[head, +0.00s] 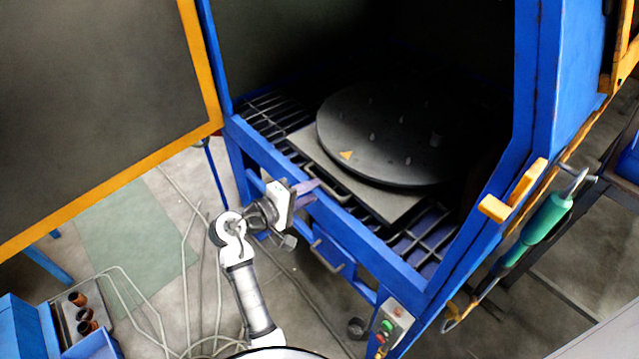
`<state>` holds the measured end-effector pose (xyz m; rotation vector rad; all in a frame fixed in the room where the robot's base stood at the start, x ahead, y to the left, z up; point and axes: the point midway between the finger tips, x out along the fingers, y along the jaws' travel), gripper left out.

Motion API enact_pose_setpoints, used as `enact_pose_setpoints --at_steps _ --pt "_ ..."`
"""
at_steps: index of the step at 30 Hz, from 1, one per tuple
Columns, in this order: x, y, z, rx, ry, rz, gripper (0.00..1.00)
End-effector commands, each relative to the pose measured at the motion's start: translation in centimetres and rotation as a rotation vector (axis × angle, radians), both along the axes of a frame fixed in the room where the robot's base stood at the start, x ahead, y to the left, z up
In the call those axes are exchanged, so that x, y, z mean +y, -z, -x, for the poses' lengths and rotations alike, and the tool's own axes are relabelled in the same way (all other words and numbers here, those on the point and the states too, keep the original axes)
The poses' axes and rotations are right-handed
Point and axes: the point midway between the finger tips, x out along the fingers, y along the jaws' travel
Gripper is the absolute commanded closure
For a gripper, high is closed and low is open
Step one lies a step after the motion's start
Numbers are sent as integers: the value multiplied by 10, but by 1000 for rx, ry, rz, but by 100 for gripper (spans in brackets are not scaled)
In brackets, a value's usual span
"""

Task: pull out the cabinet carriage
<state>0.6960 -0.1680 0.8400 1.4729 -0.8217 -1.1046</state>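The blue cabinet (330,222) stands open in the head view. Inside it, the carriage is a flat grey plate (398,203) carrying a dark round turntable (352,122) with a small orange triangle mark. The plate lies over dark slatted bars, inside the front sill. A dark handle-like bar shows near the plate's front left edge, but it is hard to make out. My gripper (308,190) is at the front sill, just left of and in front of the plate, and looks apart from the plate. Its fingers are small and partly blended with the sill, so their opening is unclear.
The open door (95,110) with a yellow frame fills the upper left. A control box (392,325) with buttons is at the front corner. A green-handled tool (538,228) hangs at the right. A blue box (85,335) and hoses lie lower left.

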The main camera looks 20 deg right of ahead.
Motion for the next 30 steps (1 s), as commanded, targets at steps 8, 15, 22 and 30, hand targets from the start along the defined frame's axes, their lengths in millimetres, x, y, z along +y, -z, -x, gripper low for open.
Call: enact_pose_setpoints --at_steps 8,15,22,30 --pt "-31 6 -11 0 0 0 68" --pt "-34 7 -13 -1 -1 1 68" --pt "-34 7 -13 -1 -1 1 84" --pt "-34 7 -12 -2 -2 0 100"
